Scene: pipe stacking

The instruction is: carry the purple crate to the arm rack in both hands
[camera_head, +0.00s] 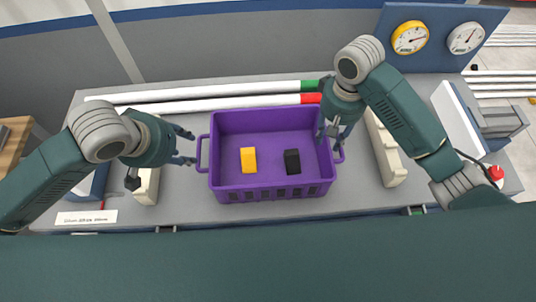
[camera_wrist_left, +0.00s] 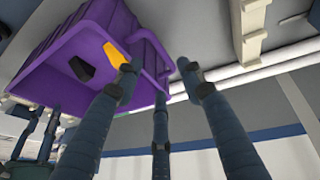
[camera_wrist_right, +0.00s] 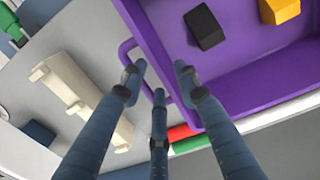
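The purple crate (camera_head: 228,122) stands on the grey bench, with a yellow block (camera_head: 248,160) and a black block (camera_head: 292,161) inside. My left gripper (camera_head: 186,146) is open beside the crate's left handle (camera_head: 202,153); in the left wrist view its spread fingers (camera_wrist_left: 157,72) are near that handle. My right gripper (camera_head: 331,131) is at the crate's right end, partly over the rim. In the right wrist view its fingers (camera_wrist_right: 160,76) are apart around the right handle (camera_wrist_right: 125,52), without visible grip. I cannot tell which thing is the arm rack.
White pipes with a green end (camera_head: 310,86) and a red end (camera_head: 310,98) lie behind the crate. Cream notched supports stand left (camera_head: 147,186) and right (camera_head: 386,150) of it. A panel with a yellow gauge (camera_head: 410,38) is at back right. The bench's front edge is close to the crate.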

